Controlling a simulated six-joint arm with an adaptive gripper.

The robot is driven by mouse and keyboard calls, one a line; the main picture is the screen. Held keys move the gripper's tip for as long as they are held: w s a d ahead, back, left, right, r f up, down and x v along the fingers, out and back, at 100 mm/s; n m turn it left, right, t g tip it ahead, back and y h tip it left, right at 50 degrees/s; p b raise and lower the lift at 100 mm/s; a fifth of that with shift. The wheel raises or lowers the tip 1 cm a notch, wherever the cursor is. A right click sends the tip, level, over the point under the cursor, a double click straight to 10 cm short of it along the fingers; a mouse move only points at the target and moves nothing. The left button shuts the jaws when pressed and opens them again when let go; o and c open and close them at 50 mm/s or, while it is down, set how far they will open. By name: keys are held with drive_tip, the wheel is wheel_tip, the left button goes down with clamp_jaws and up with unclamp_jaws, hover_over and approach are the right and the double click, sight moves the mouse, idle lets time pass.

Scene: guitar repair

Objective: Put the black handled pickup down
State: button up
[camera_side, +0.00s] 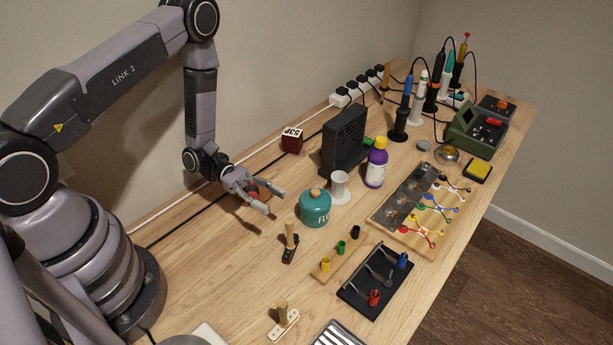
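The black pickup (289,253) with its upright wooden handle (290,233) rests on the bare wood of the table, in front of the teal flux jar and to its left. My gripper (272,200) is low over the table behind it, apart from it. Its two fingers are spread and I see nothing held between the tips. A reddish-brown thing (262,187) shows beside the fingers, partly hidden by them; I cannot tell what it is.
The teal flux jar (316,209), a white spool (340,188) and a purple bottle (376,163) stand to the right. A cream pickup with a wooden handle (283,320) lies nearer. A black tray (350,293) holds coloured pieces. The table's left middle is clear.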

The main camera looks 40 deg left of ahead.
drive_tip(key=s+a+r+m+g+y, duration=0.1)
drive_tip(key=s+r+m+g+y, duration=0.25)
drive_tip(key=r+m, duration=0.4)
drive_tip(key=s+a+r+m+g+y, duration=0.1)
drive_tip(key=s+r+m+g+y, duration=0.2)
drive_tip(key=r, duration=0.7)
drive_tip(key=s+a+r+m+t+y, duration=0.8)
drive_tip(key=s+a+r+t+y, duration=0.1)
drive_tip(key=r, duration=0.4)
drive_tip(key=shift+a+t+y, duration=0.65)
drive_tip(key=shift+t+y, duration=0.3)
drive_tip(key=shift+y, duration=0.3)
